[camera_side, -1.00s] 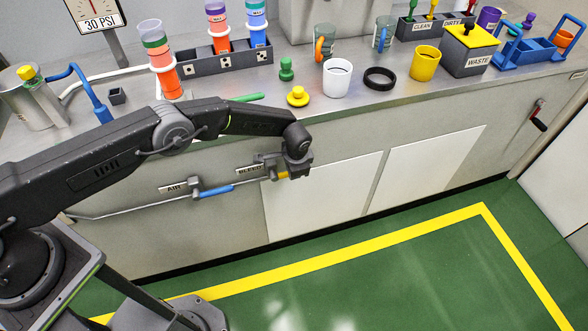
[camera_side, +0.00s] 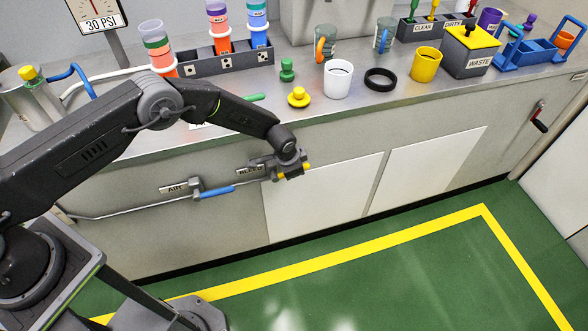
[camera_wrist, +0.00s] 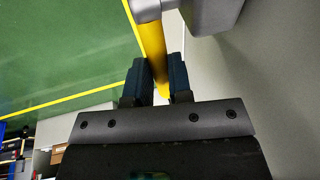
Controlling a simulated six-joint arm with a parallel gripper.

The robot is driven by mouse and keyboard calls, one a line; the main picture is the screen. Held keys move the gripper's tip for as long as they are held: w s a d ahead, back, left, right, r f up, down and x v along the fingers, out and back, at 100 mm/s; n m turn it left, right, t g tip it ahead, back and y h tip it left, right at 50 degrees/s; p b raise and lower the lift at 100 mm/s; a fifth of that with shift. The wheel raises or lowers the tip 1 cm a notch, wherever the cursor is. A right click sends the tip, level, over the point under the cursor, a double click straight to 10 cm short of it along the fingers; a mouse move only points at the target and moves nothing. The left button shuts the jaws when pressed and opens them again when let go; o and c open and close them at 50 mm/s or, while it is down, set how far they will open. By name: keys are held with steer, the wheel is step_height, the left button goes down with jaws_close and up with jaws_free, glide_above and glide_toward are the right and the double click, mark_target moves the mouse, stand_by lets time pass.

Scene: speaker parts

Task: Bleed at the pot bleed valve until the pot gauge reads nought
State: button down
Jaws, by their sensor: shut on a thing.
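The bleed valve is on the pipe along the cabinet front, beside the BLEED label (camera_side: 250,170). Its yellow handle (camera_wrist: 150,40) runs between my jaws in the wrist view, and yellow bits show around my gripper (camera_side: 293,167) in the side view. My gripper (camera_wrist: 161,65) is shut on this handle; its grey valve body (camera_wrist: 205,14) is just beyond the jaws. A dial gauge (camera_side: 97,8) stands at the top left over a plate reading 30 PSI. Its top is cut off and its needle is near upright. A metal pot (camera_side: 32,105) stands at the far left, partly hidden by my arm.
The AIR valve's blue handle (camera_side: 216,191) lies along the same pipe, left of my gripper. White cabinet doors (camera_side: 330,198) are to the right. The counter above holds a white cup (camera_side: 338,80), a yellow knob (camera_side: 299,97) and other parts. The green floor (camera_side: 400,270) is clear.

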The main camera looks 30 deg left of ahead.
steer(key=shift+s+a+r+t+h, duration=0.1)
steer(key=shift+s+r+t+h, duration=0.3)
steer(key=shift+t+h, duration=0.35)
steer(key=shift+w+r, duration=0.1)
steer(key=c, duration=1)
jaws_free()
steer(key=shift+a, duration=0.15)
steer(key=shift+c, duration=0.2)
steer(key=shift+r, duration=0.5)
step_height(320, 180, up, 9)
steer(key=s, duration=0.1)
steer(key=shift+a+f, duration=0.15)
steer(key=shift+a, duration=0.05)
